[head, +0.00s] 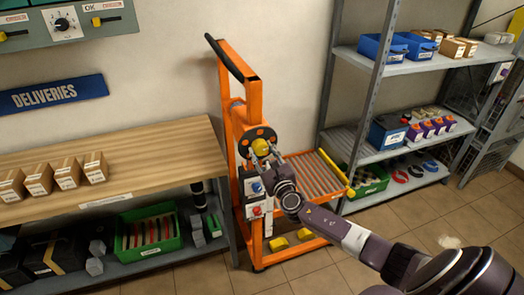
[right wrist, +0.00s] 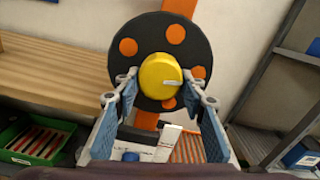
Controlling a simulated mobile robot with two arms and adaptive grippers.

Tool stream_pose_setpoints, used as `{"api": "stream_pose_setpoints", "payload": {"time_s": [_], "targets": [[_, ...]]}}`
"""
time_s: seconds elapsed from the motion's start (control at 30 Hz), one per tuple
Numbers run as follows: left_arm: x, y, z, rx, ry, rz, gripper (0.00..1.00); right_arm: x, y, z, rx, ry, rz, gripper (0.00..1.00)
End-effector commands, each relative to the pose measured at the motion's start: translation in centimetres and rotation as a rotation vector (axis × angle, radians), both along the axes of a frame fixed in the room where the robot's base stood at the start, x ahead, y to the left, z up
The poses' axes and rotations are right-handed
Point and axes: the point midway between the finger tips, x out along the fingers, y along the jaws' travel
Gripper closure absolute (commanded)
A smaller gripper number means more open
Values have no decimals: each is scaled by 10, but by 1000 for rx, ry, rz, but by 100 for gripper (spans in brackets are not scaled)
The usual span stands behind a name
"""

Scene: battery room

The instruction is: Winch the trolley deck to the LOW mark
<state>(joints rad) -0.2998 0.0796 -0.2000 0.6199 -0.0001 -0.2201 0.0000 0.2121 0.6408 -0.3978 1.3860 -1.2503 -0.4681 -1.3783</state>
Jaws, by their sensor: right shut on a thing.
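The orange trolley (head: 228,120) stands against the wall with its black push handle at the top. Its roller deck (head: 312,172) sticks out to the right, with a yellow bar along its right edge. A black winch disc with orange spots (right wrist: 131,75) is on the mast and carries a yellow knob (right wrist: 160,76), which also shows in the head view (head: 261,147). My right gripper (head: 266,158) has its fingers on either side of the yellow knob and is shut on it. I cannot read a LOW mark. My left gripper is out of view.
White boxes with a blue button (head: 256,187) and a red button (head: 257,210) sit on the mast below the disc. A wooden bench (head: 130,155) with small cartons stands at left. Grey shelving (head: 400,150) stands at right. Tiled floor is clear in front.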

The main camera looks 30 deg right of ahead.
Motion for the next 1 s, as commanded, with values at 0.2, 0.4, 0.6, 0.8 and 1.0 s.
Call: {"api": "stream_pose_setpoints", "payload": {"time_s": [0.2, 0.4, 0.6, 0.8, 1.0], "targets": [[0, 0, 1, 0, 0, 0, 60, 0, 0, -2, -17, 6, 1, 86], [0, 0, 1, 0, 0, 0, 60, 0, 0, -2, -17, 6, 1, 86], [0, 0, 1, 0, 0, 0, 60, 0, 0, -2, -15, 6, 1, 50], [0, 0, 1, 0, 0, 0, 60, 0, 0, -1, -15, 5, 1, 44], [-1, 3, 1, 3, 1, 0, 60, -3, 1, -1, -15, 5, 1, 44]]}}
